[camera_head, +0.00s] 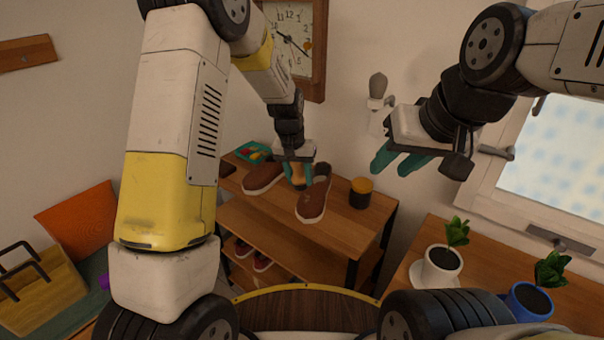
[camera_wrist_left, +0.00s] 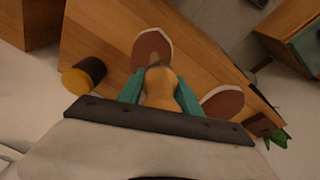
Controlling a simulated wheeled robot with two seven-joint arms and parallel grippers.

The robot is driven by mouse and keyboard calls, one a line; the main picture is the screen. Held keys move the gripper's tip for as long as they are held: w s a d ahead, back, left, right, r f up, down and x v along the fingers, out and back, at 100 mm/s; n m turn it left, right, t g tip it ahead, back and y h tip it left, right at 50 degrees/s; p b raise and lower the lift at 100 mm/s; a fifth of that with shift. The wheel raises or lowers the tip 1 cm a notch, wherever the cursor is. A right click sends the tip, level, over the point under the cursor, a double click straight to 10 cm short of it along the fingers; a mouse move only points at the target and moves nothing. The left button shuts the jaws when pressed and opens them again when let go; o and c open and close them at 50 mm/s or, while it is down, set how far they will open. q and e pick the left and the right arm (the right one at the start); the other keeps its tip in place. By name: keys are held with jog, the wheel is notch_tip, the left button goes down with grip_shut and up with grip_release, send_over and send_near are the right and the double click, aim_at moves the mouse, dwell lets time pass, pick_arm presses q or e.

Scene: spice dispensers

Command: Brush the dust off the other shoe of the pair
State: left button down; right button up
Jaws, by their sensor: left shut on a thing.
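Two brown shoes with pale soles stand on the wooden shelf top: a left shoe (camera_head: 262,178) and a right shoe (camera_head: 313,203). The wrist view shows the right shoe (camera_wrist_left: 150,46) ahead of the fingers and the left shoe (camera_wrist_left: 225,103) at their right. My left gripper (camera_head: 297,160) is shut on a brush with a tan wooden handle (camera_wrist_left: 161,90), held between the shoes, close to the right shoe. The bristles are mostly hidden; I cannot tell whether they touch it. Dust is too faint to make out. My right gripper (camera_head: 400,160) is open and empty, up by the wall.
A dark jar with a yellow lid (camera_head: 360,192) stands right of the shoes; a green tray (camera_head: 253,151) lies at the back left. More shoes (camera_head: 252,255) sit on the lower shelf. Potted plants (camera_head: 442,262) stand on the right table. A clock (camera_head: 293,40) hangs above.

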aim_at(299, 167)
pick_arm(q)
jog(key=shift+r, duration=1.7)
jog(key=shift+w, duration=0.1)
